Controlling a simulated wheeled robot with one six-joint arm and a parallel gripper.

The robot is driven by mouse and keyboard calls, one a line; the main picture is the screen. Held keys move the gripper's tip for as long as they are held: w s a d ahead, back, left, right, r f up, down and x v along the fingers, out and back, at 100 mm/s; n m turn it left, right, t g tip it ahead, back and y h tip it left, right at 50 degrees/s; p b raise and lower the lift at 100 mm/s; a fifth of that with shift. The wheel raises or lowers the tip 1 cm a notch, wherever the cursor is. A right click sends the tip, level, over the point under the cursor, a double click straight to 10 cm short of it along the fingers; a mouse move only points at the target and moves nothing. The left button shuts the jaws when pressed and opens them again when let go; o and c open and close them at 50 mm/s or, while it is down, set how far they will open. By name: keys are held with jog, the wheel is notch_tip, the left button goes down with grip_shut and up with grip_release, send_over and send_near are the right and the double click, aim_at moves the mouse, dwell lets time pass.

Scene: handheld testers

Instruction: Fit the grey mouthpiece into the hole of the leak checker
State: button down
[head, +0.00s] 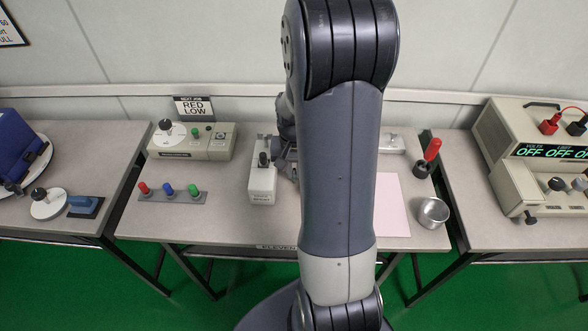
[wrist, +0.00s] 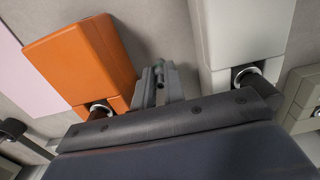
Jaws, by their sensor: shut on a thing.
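My gripper (wrist: 160,84) shows its grey fingers in the wrist view, closed close together. The grey mouthpiece cannot be told apart clearly from the fingers; the small grey piece there is mostly hidden. The fingers are between an orange tester (wrist: 72,68) on the left and a white tester (wrist: 243,32) on the right. Each has a round metal-ringed fitting at its near end, partly covered by my gripper body. I cannot tell which is the leak checker. In the head view my gripper (head: 284,152) is right beside the white tester (head: 262,187); the orange one is hidden behind my arm.
A beige dial box (head: 220,141) and a strip with red, blue and green knobs (head: 172,197) are on the left of the table. A pink sheet (head: 392,205), a metal cup (head: 433,212) and a red-handled tool (head: 432,150) are on the right.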

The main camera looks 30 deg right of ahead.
jog(key=c, duration=1.5)
grip_release()
jog(key=shift+f, duration=0.1)
